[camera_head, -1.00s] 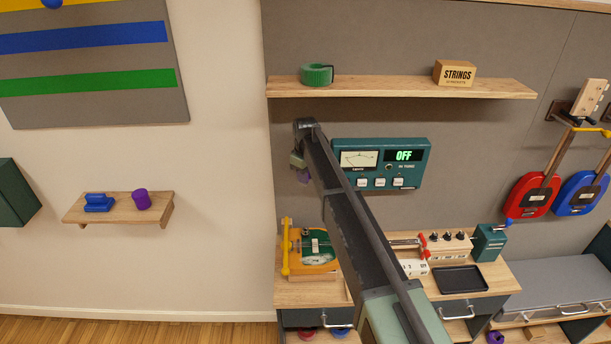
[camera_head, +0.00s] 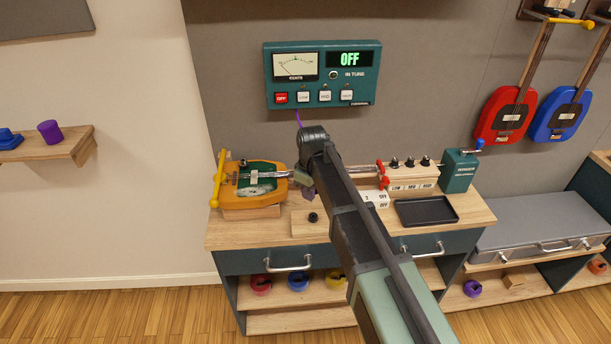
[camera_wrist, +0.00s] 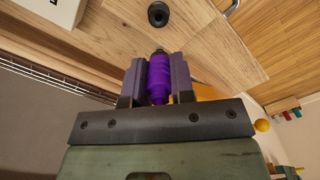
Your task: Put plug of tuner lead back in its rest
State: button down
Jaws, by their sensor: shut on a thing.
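My gripper (camera_wrist: 157,78) is shut on the purple plug (camera_wrist: 159,72), which sits between its two fingers in the wrist view. In the head view my gripper (camera_head: 307,186) is above the workbench, and my arm hides most of it and the plug. A bit of purple lead (camera_head: 298,119) shows below the teal tuner (camera_head: 352,88), whose display reads OFF. A round black socket-like rest (camera_head: 313,217) is on a wooden block on the bench. It also shows ahead of the plug tip in the wrist view (camera_wrist: 158,14), apart from it.
A yellow-orange guitar-like body (camera_head: 240,200) lies on a stand left of my gripper. A knob box (camera_head: 405,176), a black tray (camera_head: 426,210) and a teal box with a crank (camera_head: 460,171) stand to the right. Red and blue guitars (camera_head: 505,113) hang farther right.

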jog(key=shift+s+d, duration=0.25)
jog(key=shift+d, duration=0.1)
notch_tip(320, 180, down, 5)
jog(key=b, duration=0.5)
jog(key=shift+f+b, duration=1.1)
jog(key=shift+b, duration=0.15)
dwell(0.8)
jog(key=c, duration=0.9)
grip_release()
jog(key=shift+r, duration=0.15)
notch_tip(320, 180, up, 11)
jog(key=p, duration=1.1)
jog(key=shift+f, duration=0.2)
